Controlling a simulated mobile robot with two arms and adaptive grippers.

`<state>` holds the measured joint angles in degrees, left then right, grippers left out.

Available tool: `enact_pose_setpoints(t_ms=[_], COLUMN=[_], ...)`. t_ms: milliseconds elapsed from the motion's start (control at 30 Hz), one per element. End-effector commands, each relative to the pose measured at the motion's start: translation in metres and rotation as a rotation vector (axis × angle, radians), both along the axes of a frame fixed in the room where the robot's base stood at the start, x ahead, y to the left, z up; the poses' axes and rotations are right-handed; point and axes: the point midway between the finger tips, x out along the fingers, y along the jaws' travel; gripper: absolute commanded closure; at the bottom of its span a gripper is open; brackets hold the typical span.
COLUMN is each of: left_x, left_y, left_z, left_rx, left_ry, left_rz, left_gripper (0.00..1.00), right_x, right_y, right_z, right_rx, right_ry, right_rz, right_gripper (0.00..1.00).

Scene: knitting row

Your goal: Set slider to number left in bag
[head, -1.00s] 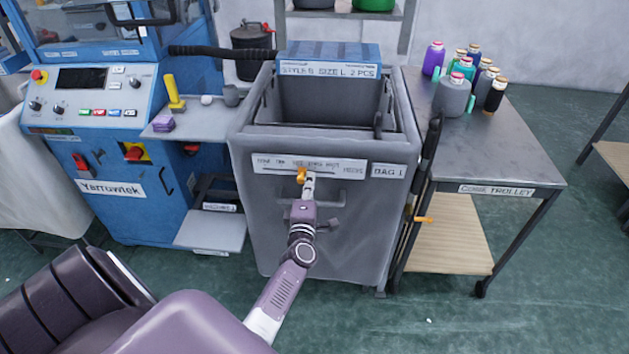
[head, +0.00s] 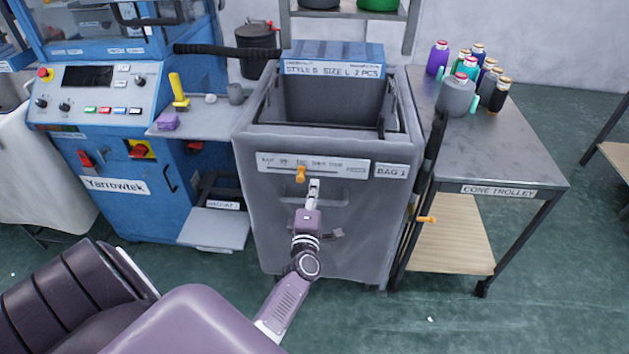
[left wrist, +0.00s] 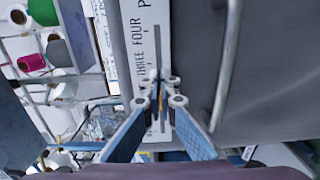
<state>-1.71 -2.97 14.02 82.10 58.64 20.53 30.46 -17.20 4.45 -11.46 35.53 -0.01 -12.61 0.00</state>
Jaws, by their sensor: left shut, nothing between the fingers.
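The orange slider (head: 300,174) sits on the white scale plate (head: 346,168) on the front of the grey bag bin. It stands near the third printed word, which looks like TWO. In the left wrist view the scale plate (left wrist: 149,42) shows THREE and FOUR. A little orange (left wrist: 157,90) shows there behind the fingertips. My left gripper (head: 314,184) is shut and empty, just below and right of the slider, apart from it in the head view. Its fingertips also show in the left wrist view (left wrist: 160,92). A sign (head: 331,69) above the bin reads STYLE B SIZE L 2 PCS.
The grey bin (head: 335,250) is labelled BAG 1 (head: 391,171). A cone trolley (head: 497,140) with several yarn cones stands at right. A blue machine (head: 115,190) with a side shelf (head: 200,117) stands at left. A grey handle bar (left wrist: 228,60) crosses the wrist view.

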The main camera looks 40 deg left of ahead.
Motion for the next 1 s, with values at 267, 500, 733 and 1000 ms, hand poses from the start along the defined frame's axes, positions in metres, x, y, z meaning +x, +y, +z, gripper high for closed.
enact_pose_setpoints(t_ms=[267, 500, 733, 1000], left_x=[-0.025, -0.039, -0.04, -0.04], left_y=[-0.015, -0.025, -0.025, -0.025], left_z=[0.0, 0.0, 0.0, 0.0], left_rx=[-0.001, 0.0, 0.001, 0.0], left_ry=[0.002, 0.0, -0.001, 0.0], left_rz=[-0.001, -0.002, -0.001, -0.001], left_gripper=[1.0, 1.0, 1.0, 1.0], right_x=[0.0, 0.0, 0.0, 0.0], right_y=[-0.001, -0.002, -0.003, -0.003], right_z=[0.007, 0.009, 0.009, 0.009], right_rx=[-0.001, -0.002, -0.004, -0.004], right_ry=[0.0, 0.0, 0.0, 0.0], right_rz=[0.001, 0.001, 0.002, 0.002], right_gripper=[1.0, 1.0, 1.0, 1.0])
